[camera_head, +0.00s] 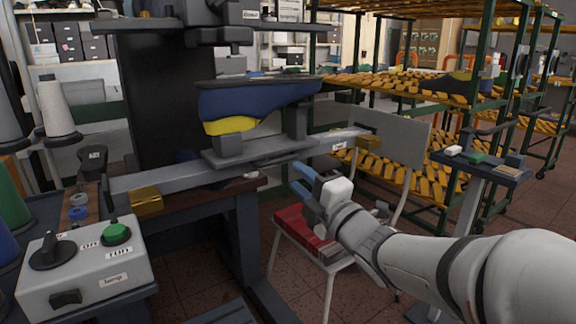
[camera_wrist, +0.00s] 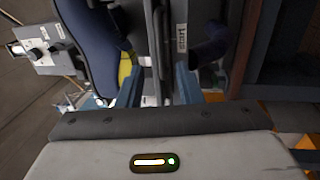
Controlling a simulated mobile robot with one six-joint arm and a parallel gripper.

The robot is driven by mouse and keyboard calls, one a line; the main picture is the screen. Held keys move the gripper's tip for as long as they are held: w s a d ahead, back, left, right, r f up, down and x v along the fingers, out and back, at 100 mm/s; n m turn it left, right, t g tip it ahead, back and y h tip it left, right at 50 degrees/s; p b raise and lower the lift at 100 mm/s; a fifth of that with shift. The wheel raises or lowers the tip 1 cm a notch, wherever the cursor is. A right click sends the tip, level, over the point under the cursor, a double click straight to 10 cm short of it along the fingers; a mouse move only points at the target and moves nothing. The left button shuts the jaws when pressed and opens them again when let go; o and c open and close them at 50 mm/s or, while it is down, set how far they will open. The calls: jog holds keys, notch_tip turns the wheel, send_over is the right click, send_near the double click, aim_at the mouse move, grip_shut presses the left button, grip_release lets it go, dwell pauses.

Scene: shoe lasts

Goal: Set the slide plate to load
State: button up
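The grey slide plate (camera_head: 262,149) lies on a long metal rail (camera_head: 150,179) and carries a blue shoe last (camera_head: 258,102) with a yellow underside. A small white label (camera_head: 338,146) sits on the rail's right part; it shows in the wrist view (camera_wrist: 181,38), reading roughly "Load". My gripper (camera_head: 303,181) is in front of and below the rail, near the plate's right end. In the wrist view its two blue fingers (camera_wrist: 158,88) stand apart, with grey metal edges seen between and beyond them. I cannot tell whether they touch the metal. Nothing is clearly held.
A control box (camera_head: 85,262) with a knob and green button stands at front left. Racks stand behind.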

aim_at(280, 162)
jog(key=x, duration=0.6)
jog(key=shift+b, duration=0.4)
jog(key=shift+c, duration=0.2)
grip_shut()
